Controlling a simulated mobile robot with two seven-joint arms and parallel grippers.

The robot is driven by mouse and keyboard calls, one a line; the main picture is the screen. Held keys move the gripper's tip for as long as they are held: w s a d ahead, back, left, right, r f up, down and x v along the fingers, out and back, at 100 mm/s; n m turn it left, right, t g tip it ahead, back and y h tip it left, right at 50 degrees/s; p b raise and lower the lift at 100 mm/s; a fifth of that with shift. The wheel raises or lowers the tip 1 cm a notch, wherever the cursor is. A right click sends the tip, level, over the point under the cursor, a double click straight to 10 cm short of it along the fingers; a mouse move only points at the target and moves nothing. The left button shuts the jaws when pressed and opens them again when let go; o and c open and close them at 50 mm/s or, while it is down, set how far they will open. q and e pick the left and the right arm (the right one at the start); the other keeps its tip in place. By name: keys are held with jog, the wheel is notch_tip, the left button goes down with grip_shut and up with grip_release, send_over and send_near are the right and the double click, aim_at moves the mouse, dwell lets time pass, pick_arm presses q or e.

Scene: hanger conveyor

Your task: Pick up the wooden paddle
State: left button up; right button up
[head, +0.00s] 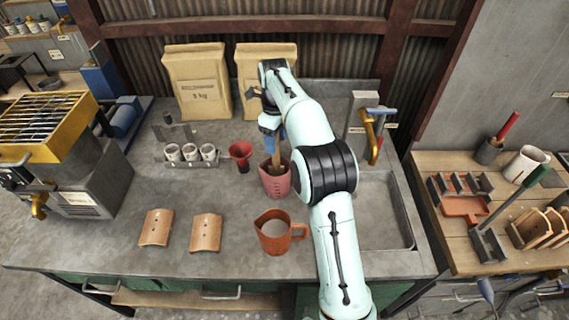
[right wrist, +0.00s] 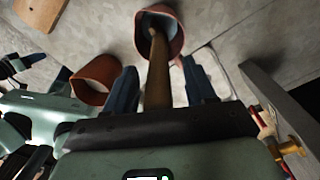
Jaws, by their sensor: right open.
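The wooden paddle (head: 277,157) stands tilted in a pink measuring jug (head: 276,183), with its lower end hidden inside. My right gripper (head: 272,138) is over the jug at the upper part of the paddle. In the right wrist view the paddle's handle (right wrist: 158,75) runs between the two blue fingers of my open right gripper (right wrist: 160,85). Gaps show on both sides of it. The jug (right wrist: 165,22) is beyond the fingertips. My left gripper (right wrist: 20,65) seems to show at the left edge of the right wrist view; its jaws are unclear.
An orange jug (head: 274,235) with pale contents stands in front of the pink jug. A red funnel-shaped cup (head: 241,155) and a rack of white cups (head: 190,153) are to the left. Two curved tiles (head: 206,232) lie at front left. A sink (head: 385,215) is right of my arm.

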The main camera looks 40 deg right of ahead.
jog(key=shift+f, duration=0.15)
jog(key=shift+w+a, duration=0.1)
jog(key=shift+c, duration=1.3)
grip_shut()
